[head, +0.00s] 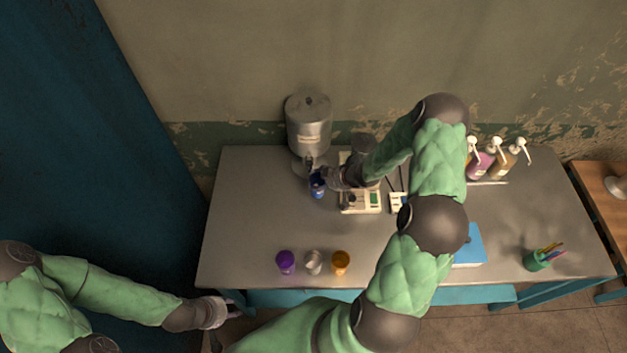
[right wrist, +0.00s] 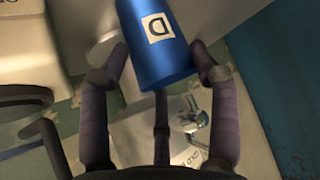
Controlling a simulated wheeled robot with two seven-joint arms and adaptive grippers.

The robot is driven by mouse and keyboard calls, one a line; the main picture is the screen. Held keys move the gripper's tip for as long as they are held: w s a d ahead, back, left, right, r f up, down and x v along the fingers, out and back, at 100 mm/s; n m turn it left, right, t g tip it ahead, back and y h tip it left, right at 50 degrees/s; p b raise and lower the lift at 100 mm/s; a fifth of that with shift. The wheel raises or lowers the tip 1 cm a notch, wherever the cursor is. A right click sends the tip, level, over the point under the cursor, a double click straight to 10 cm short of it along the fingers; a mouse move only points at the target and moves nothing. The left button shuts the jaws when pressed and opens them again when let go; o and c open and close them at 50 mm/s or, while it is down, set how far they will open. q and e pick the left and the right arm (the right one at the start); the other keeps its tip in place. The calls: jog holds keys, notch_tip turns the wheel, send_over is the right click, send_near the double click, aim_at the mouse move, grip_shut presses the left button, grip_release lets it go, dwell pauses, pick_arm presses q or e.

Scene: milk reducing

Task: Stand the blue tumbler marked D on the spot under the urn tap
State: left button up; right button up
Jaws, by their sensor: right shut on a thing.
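The blue tumbler (head: 317,188) is in front of the metal urn (head: 308,125), close to its tap (head: 309,162). In the right wrist view the tumbler (right wrist: 152,62) shows its white D label between my fingers. My right gripper (head: 328,178) is shut on the tumbler from its right side. The urn tap also shows in the right wrist view (right wrist: 192,125), beyond the tumbler. I cannot tell whether the tumbler touches the table, and the spot under the tap is not clearly visible. My left gripper (head: 228,313) is low at the table's front left, its fingers unclear.
Purple (head: 286,262), silver-grey (head: 313,262) and orange (head: 340,262) tumblers stand near the front edge of the grey table (head: 250,225). A cream device (head: 360,201) stands right of the blue tumbler. Pump bottles (head: 500,163), a blue book (head: 468,246) and a pen cup (head: 537,261) are further right.

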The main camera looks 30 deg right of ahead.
aim_at(313, 179)
jog(key=x, duration=0.4)
jog(key=shift+w+a+r, duration=0.2)
jog(key=shift+w+a, duration=0.05)
jog(key=shift+w, duration=0.15)
jog(key=o, duration=1.6)
jog(key=shift+f, duration=0.1)
jog(key=shift+o, duration=0.2)
jog(key=shift+s+d+r, duration=0.1)
jog(key=shift+r, duration=0.2)
jog(key=p+v, duration=0.1)
jog(key=v, duration=1)
jog(key=shift+s+r, duration=0.2)
jog(key=shift+s, duration=0.05)
